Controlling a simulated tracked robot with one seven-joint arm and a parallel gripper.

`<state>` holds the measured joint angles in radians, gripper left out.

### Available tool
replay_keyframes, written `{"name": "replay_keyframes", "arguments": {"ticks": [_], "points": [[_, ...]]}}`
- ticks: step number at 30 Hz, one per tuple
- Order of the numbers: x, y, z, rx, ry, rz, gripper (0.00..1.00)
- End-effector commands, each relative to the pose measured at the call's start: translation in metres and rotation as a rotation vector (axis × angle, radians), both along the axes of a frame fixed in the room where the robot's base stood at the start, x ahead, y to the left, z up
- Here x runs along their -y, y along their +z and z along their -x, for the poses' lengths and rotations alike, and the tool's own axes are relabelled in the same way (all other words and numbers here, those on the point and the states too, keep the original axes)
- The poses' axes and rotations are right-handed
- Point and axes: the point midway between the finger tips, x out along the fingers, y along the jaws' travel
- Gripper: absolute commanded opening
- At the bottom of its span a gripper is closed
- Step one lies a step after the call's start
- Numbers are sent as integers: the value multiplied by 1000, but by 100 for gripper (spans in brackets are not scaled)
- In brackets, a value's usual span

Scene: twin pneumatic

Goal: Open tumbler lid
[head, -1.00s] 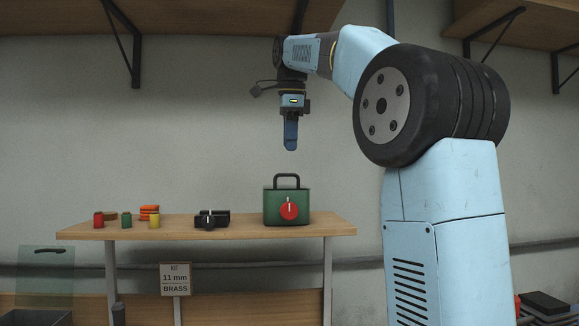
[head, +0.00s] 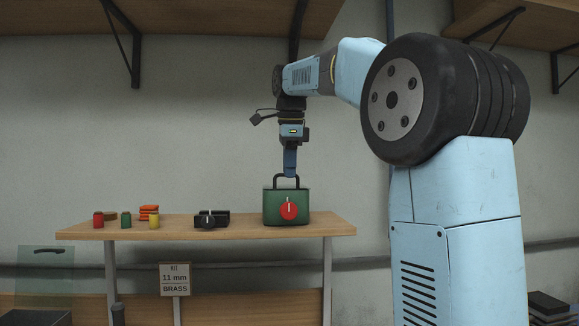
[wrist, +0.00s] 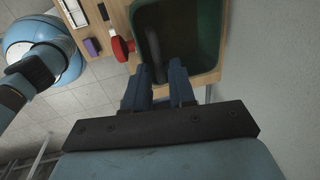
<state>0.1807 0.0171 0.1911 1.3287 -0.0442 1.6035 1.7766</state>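The tumbler is a green box (head: 272,212) with a black arched handle (head: 276,181) on top and a red round knob (head: 288,211) on its front. It stands upright at the right end of the bench. My gripper (head: 290,173) points straight down at the handle's top. In the wrist view, my gripper (wrist: 159,74) has its two blue fingers apart, with the black handle (wrist: 152,52) between and just beyond them. I cannot tell whether the fingers touch it. The green top (wrist: 204,35) and the red knob (wrist: 120,47) show there too.
On the wooden bench (head: 250,232), a black device with a knob (head: 211,219) stands left of the tumbler. Further left are a red spool (head: 98,219), a green spool (head: 126,220), a yellow spool (head: 154,221) and stacked orange pieces (head: 149,212).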

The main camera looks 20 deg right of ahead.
Motion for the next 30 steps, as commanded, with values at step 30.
{"name": "replay_keyframes", "arguments": {"ticks": [30], "points": [[0,0,0,0,-1,0,0]]}}
